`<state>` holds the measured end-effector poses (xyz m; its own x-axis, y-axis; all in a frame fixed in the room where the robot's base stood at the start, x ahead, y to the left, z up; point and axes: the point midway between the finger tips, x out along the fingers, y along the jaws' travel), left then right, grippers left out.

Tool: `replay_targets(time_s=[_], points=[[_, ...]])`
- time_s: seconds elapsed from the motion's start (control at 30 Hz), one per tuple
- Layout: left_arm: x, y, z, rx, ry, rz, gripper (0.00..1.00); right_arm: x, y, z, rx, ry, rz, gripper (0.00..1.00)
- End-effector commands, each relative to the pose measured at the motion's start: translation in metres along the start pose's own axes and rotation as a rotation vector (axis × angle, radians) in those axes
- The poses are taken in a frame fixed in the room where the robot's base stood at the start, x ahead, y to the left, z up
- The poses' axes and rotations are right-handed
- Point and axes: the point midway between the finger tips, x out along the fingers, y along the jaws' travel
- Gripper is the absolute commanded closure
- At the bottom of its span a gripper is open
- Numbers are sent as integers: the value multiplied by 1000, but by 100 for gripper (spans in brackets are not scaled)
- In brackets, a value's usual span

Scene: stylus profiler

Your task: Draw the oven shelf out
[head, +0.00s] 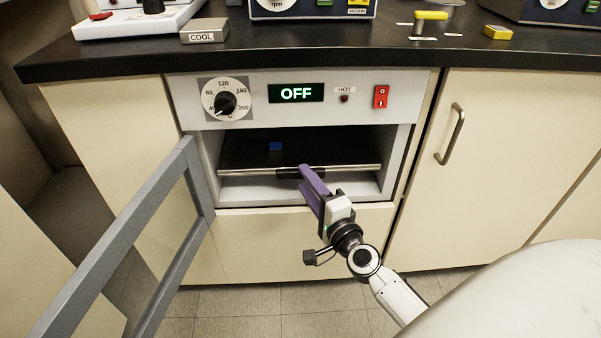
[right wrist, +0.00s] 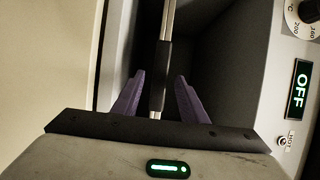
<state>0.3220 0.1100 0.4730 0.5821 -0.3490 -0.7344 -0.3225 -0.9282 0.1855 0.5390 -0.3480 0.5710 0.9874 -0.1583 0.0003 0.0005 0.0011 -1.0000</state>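The oven (head: 205,165) is set in the cabinet under the counter, and its door (head: 120,240) hangs open to the left. Inside is a dark shelf (head: 250,152) with a metal front rail (head: 245,172) and a black grip (head: 285,173) at the rail's middle. My right gripper (head: 304,175) is at the grip, partly covering it. In the right wrist view, the purple fingers of the right gripper (right wrist: 160,85) are apart, one on each side of the black grip (right wrist: 162,75), with gaps showing. My left gripper is not in view.
A small blue object (head: 275,146) lies on the shelf. The panel display (head: 296,93) reads OFF. A COOL block (head: 204,31) and a yellow-handled item (head: 431,15) are on the counter. The floor before the oven is clear apart from the door and my arm.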

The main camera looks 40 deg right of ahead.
Motion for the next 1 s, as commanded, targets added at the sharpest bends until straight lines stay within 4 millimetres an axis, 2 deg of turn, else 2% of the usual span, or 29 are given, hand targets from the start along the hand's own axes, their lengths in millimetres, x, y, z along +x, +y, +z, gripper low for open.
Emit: replay_targets(time_s=[0.03,0.2,0.33,0.6,0.83,1.0], points=[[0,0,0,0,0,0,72,10,-1,0,3,2,-2,61],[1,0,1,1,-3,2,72,30,0,0,1,0,0,61],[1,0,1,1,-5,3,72,37,0,0,0,-1,0,61],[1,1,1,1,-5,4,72,38,0,1,-1,-1,1,61],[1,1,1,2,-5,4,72,38,0,1,-1,-2,1,100],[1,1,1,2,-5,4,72,38,0,1,-1,-2,1,100]])
